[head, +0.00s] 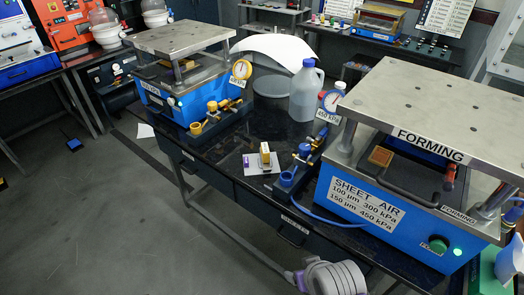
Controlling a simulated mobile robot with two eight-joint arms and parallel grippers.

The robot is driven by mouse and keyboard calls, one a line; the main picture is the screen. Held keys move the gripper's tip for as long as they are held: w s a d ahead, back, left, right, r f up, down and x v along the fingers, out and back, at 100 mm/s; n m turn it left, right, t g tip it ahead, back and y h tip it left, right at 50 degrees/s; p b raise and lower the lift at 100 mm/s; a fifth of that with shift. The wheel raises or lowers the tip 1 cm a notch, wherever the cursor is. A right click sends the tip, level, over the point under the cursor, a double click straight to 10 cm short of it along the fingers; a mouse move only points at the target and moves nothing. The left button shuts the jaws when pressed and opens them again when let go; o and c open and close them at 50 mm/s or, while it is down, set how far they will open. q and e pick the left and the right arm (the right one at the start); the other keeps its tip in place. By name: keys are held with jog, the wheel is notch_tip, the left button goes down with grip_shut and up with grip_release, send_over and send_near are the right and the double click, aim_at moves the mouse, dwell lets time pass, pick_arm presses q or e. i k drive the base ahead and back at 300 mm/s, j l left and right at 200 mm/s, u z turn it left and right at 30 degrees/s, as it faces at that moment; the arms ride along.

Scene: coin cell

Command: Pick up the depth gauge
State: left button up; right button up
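A small upright block-like object in gold, white and dark tones (265,156) stands on a white card (256,168) on the black bench, left of the right-hand machine. It appears to be the depth gauge, but it is too small to tell for sure. A small purple piece (246,161) is at the card's left edge. A grey ribbed part of my arm with purple accents shows at the bottom edge, below the bench front. No gripper fingers can be made out, and nothing touches the gauge.
A plastic jug (306,92) is behind. The bench's front strip near the card is clear.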

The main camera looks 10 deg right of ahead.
aim_at(264, 152)
jog(key=i+j, duration=0.25)
jog(key=i+j+z, duration=0.15)
jog(key=z, duration=0.35)
jog(key=i+j+z, duration=0.25)
jog(key=z, duration=0.9)
jog(key=i+j, duration=0.05)
